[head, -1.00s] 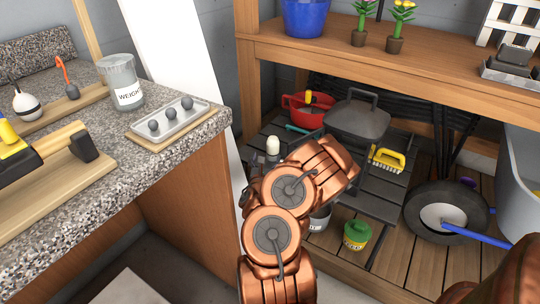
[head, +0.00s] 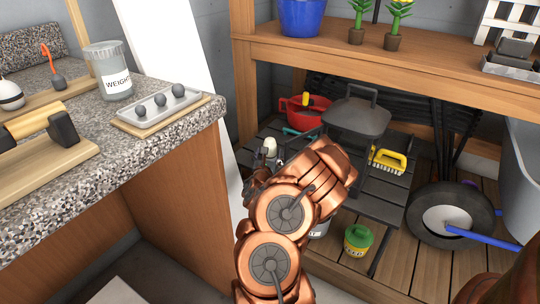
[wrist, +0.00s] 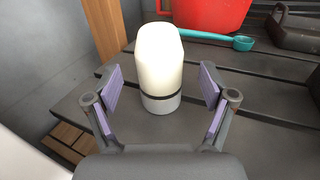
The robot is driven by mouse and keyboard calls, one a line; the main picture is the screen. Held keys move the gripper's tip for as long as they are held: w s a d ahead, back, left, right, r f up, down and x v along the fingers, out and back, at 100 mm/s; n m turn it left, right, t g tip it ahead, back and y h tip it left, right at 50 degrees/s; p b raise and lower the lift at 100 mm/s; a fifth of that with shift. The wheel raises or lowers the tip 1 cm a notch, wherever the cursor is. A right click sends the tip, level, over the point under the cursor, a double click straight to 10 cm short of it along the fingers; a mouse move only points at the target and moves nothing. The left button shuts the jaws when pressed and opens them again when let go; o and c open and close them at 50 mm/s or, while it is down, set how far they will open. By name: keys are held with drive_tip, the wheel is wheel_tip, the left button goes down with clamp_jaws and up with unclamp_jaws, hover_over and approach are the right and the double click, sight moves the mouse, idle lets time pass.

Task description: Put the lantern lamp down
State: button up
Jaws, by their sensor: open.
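The lantern lamp (wrist: 160,62) is a white rounded cylinder with a dark band near its base. It stands upright on a dark slatted surface (wrist: 265,130) in the wrist view. In the head view only the top of the lamp (head: 270,146) shows, behind my copper arm. My gripper (wrist: 160,92) is open, with one purple-padded finger on each side of the lamp. Gaps show between both pads and the lamp. In the head view my gripper is mostly hidden by my arm.
A red pot (head: 309,117) and a teal scoop (wrist: 215,38) lie behind the lamp. A dark grill pan (head: 357,118), yellow brush (head: 388,161) and green-lidded tin (head: 358,239) are to the right. A granite counter (head: 150,150) stands left, a wooden shelf (head: 400,62) above.

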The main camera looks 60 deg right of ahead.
drive_tip(key=shift+x, duration=1)
drive_tip(key=shift+c, duration=0.5)
drive_tip(key=c, duration=1.4)
